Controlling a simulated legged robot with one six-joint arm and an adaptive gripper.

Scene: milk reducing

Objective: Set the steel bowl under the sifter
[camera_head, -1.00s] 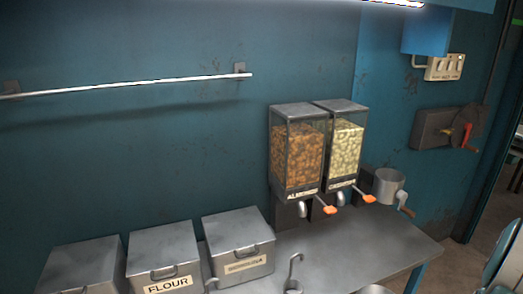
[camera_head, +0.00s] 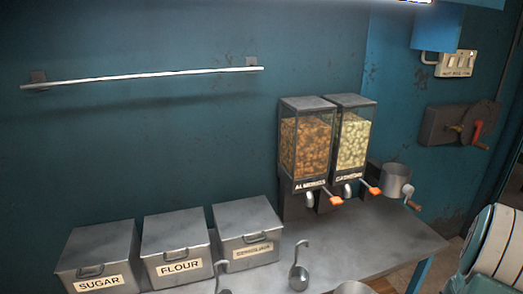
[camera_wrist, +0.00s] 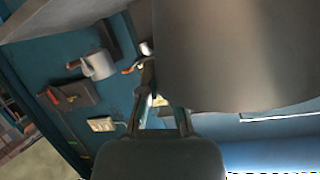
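The steel bowl shows only as a bright curved rim (camera_head: 353,288) at the bottom edge of the head view. In the wrist view its large grey curved wall (camera_wrist: 235,55) fills the upper right. My gripper (camera_wrist: 155,98) has its fingers close together against the bowl's edge and appears shut on it; the fingertips are partly hidden. The sifter (camera_head: 396,180), a grey metal cup with a crank, is fixed at the wall right of the dispensers. It also shows in the wrist view (camera_wrist: 99,65), inverted, left of the bowl and apart from it.
Almond (camera_head: 306,145) and cashew (camera_head: 352,142) dispensers stand left of the sifter. Sugar (camera_head: 97,250), flour (camera_head: 175,240) and a third bin (camera_head: 245,225) line the wall. A ladle (camera_head: 299,277) stands on the counter (camera_head: 385,235). The counter below the sifter is clear.

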